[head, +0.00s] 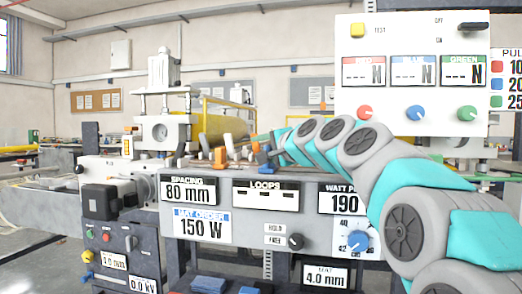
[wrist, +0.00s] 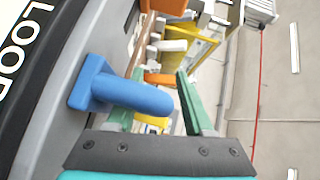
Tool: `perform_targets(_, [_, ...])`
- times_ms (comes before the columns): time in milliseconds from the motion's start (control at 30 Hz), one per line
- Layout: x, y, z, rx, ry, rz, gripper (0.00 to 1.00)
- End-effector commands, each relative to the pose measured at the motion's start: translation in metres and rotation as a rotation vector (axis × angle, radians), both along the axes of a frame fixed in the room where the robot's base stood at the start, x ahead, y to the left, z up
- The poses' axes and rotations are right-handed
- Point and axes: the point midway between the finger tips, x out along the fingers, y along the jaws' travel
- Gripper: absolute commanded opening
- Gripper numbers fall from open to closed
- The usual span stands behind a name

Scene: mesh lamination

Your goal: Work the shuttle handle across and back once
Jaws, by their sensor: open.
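A blue handle (wrist: 130,95) with a flat end plate and a rounded rod stands out from the grey machine front in the wrist view. It looks like the shuttle handle, and in the head view it is the small blue piece (head: 264,160) above the LOOPS display. My gripper (wrist: 160,72) is open, with two green fingers. The rod crosses in front of the left finger, and its rounded end shows between the fingers in the picture. I cannot tell whether they touch. In the head view my gripper (head: 262,141) is small and partly hidden among the machine parts.
Orange blocks (head: 220,157) stand along the machine top left of my gripper. The grey front panel (head: 250,215) carries displays and knobs. A white control box (head: 425,75) rises behind my arm. A yellow roll (head: 218,130) lies behind.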

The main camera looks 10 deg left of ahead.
Motion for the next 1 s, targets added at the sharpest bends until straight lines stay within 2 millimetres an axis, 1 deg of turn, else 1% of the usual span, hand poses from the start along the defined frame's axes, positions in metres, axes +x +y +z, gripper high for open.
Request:
perform_targets(233, [0.000,-0.001,0.000,0.000,0.000,-0.001,0.52])
perform_targets(367, [-0.004,-0.005,0.000,0.001,0.000,-0.001,0.52])
perform_targets(567, [-0.019,-0.018,0.004,0.002,-0.002,-0.001,0.52])
perform_targets(833, [-0.048,-0.044,0.008,0.001,-0.001,0.000,0.52])
perform_targets(1000, [-0.056,-0.051,0.009,-0.001,0.001,0.002,0.52])
